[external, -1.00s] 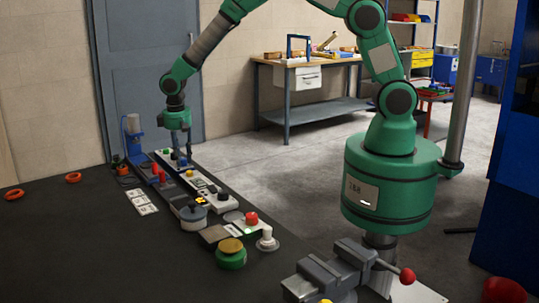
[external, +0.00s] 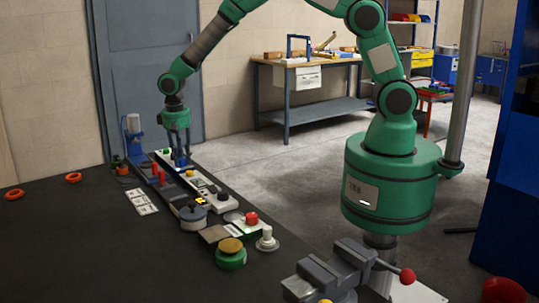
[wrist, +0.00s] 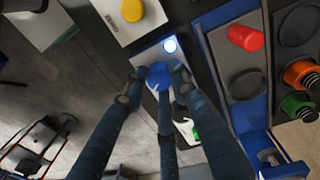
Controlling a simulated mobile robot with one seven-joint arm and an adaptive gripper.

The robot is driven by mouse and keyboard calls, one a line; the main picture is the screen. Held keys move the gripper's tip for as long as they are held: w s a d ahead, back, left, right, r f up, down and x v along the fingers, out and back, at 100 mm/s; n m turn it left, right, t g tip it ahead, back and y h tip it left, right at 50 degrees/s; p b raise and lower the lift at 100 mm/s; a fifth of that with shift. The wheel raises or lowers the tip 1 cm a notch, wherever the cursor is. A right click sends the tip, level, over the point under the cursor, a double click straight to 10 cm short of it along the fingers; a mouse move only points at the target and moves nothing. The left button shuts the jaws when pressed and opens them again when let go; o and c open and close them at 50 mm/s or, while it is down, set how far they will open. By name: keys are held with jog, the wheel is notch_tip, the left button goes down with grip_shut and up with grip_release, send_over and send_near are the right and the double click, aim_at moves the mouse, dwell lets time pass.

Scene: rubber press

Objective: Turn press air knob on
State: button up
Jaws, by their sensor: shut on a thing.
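A blue knob (wrist: 157,76) stands on a small light panel (wrist: 150,57) in the wrist view. A round lamp (wrist: 170,45) on the same panel glows white-blue, just above and right of the knob. My gripper (wrist: 158,84) has its dark fingers closed around the knob, which they partly cover. In the external view my gripper (external: 180,157) points down over the far part of the control row. The knob is small there and mostly hidden by the fingers, so I cannot read its turn angle.
A panel with a yellow button (wrist: 131,10) lies beside the knob's panel. A red piece (wrist: 246,38) sits in a grey tray on the other side, near orange and green parts.

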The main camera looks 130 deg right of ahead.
aim_at(180, 160)
jog(key=shift+w+d+r, duration=0.1)
jog(key=shift+r, duration=0.05)
jog(key=o, duration=1.1)
jog(key=shift+o, duration=0.3)
notch_tip(180, 160, up, 12)
jog(key=shift+w, duration=0.3)
